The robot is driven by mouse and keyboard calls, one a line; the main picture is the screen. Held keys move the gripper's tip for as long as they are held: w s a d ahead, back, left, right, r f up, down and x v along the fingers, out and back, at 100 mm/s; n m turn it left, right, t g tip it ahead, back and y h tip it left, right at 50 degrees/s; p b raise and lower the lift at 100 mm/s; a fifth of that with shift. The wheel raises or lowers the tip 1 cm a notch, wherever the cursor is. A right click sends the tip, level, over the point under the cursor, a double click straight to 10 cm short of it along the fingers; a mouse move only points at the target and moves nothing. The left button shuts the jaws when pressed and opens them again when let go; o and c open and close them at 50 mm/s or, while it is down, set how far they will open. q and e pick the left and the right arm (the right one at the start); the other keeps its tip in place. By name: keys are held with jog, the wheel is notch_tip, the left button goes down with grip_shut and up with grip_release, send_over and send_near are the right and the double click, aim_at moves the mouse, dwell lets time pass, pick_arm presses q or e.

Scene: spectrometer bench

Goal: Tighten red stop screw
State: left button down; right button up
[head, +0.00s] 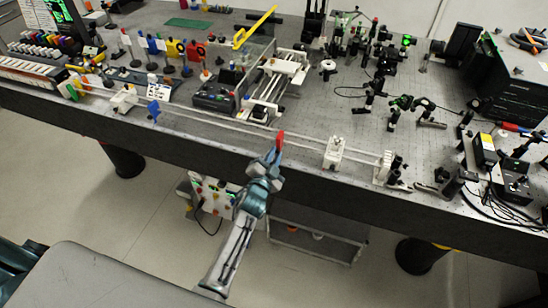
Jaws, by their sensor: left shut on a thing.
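My left gripper (273,162) is at the front edge of the bench, left of the middle of the head view. It is shut on a small red piece (281,139) that stands up at its fingertips, in front of the long white rail (225,124). I cannot tell whether this red piece is the red stop screw itself; its lower end is hidden by the fingers. No other red stop screw can be made out. My right gripper is not in view.
A white carriage (334,152) sits on the rail to the right, and a blue piece (153,109) sits to the left. A grey box (213,97) stands behind the rail. Optics crowd the right. A grey cart (316,240) stands under the bench.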

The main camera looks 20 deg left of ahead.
pick_arm(q)
jog(key=m, duration=0.3)
jog(key=shift+f+m, duration=0.1)
jog(key=shift+m, duration=0.3)
jog(key=m, duration=0.2)
jog(key=shift+m+b, duration=0.3)
jog(key=shift+b, duration=0.1)
jog(key=m, duration=0.3)
jog(key=shift+m, duration=1.6)
jog(key=c, duration=1.4)
grip_release()
jog(key=s, duration=1.1)
jog(key=shift+a, duration=0.15)
